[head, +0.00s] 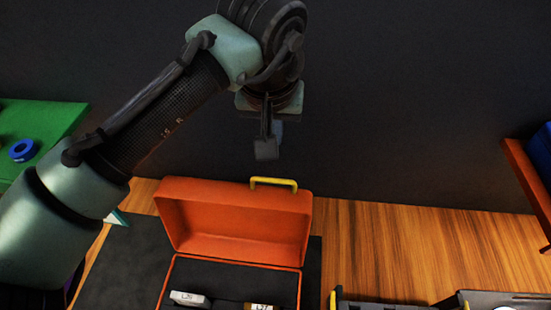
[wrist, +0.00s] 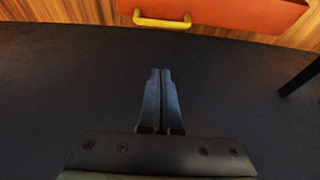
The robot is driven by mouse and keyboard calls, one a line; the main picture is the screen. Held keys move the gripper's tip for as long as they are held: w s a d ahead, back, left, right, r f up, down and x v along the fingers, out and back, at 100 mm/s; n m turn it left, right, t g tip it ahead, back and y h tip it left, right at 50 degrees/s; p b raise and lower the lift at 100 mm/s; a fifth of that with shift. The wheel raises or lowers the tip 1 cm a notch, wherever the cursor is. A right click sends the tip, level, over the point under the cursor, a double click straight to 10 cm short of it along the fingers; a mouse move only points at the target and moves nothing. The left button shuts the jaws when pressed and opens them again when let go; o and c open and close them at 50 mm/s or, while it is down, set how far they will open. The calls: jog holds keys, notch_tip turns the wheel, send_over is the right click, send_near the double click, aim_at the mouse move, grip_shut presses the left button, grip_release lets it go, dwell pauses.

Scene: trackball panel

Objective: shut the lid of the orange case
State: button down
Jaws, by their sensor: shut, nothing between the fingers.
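The orange case (head: 302,277) stands open on a dark mat, with its lid (head: 233,212) raised at the back. A yellow handle (head: 273,183) is on the lid's upper edge. Inside the case are a light block (head: 189,298) and a brownish block at the lower edge of the head view, partly cut off. My gripper (head: 266,150) is shut and empty, above and behind the lid, apart from it. In the wrist view the shut fingers (wrist: 161,75) point toward the yellow handle (wrist: 162,22) and the orange lid (wrist: 235,12), with a gap between.
The dark mat (head: 120,262) lies on a wooden table (head: 430,240). A green board with a blue ring (head: 22,150) is at the left. Dark trays (head: 385,305) stand at the lower right. A dark wall rises behind the table.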

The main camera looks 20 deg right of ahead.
notch_tip(320, 180, down, 7)
jog(key=s+p, duration=0.1)
jog(key=p, duration=0.3)
jog(key=shift+s+a, duration=0.15)
jog(key=shift+f+b, duration=0.15)
jog(key=shift+b, duration=0.2)
